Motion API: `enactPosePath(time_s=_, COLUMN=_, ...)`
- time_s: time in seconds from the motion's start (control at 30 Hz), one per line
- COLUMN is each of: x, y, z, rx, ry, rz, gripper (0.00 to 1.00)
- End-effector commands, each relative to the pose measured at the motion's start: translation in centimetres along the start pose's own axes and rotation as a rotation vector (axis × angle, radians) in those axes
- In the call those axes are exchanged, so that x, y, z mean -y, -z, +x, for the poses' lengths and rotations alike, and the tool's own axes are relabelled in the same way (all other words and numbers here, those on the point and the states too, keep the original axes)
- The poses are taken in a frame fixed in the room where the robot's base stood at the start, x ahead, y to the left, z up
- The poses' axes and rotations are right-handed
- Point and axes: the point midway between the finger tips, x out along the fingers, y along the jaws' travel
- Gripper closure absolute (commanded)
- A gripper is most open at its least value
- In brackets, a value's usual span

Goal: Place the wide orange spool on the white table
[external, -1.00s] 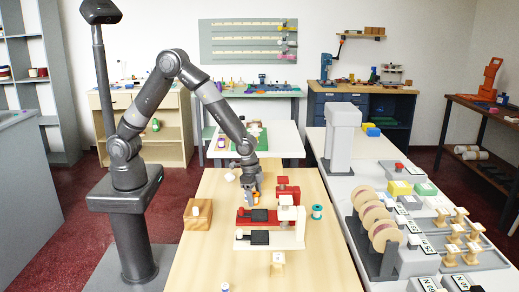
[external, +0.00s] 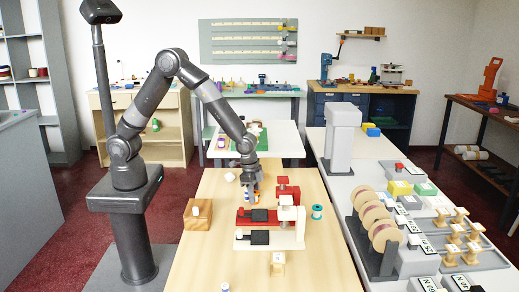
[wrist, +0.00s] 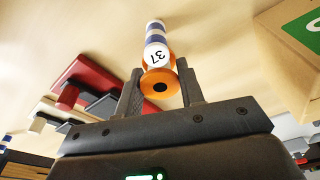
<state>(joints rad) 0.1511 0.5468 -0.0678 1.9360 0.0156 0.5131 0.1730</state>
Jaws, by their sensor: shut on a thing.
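My gripper (wrist: 158,97) is shut on the orange spool (wrist: 175,83), whose dark centre hole faces the wrist camera. In the external view, my gripper (external: 252,186) hangs over the near wooden table, left of the red clamp-like stand. Only a small bit of orange shows there at the fingers. A white face marked 37 (wrist: 157,55) and a blue-and-white striped thing (wrist: 155,32) line up just beyond the spool in the wrist view; I cannot tell whether they touch it. The white table (external: 291,146) stands behind the wooden table.
A red stand (external: 283,189) and a white stand (external: 299,232) with black pads are close right of my gripper.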

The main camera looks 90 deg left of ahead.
Motion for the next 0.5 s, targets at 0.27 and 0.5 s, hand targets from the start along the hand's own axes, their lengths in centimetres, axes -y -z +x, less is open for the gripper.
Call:
enactPosePath(time_s=0.27, x=-0.1, y=0.7, z=-4.0, rx=-0.006, ry=0.001, rz=0.000, gripper=0.90)
enactPosePath(time_s=0.5, x=-4.9, y=-0.7, z=-6.8, rx=-0.003, ry=-0.001, rz=0.004, gripper=0.90)
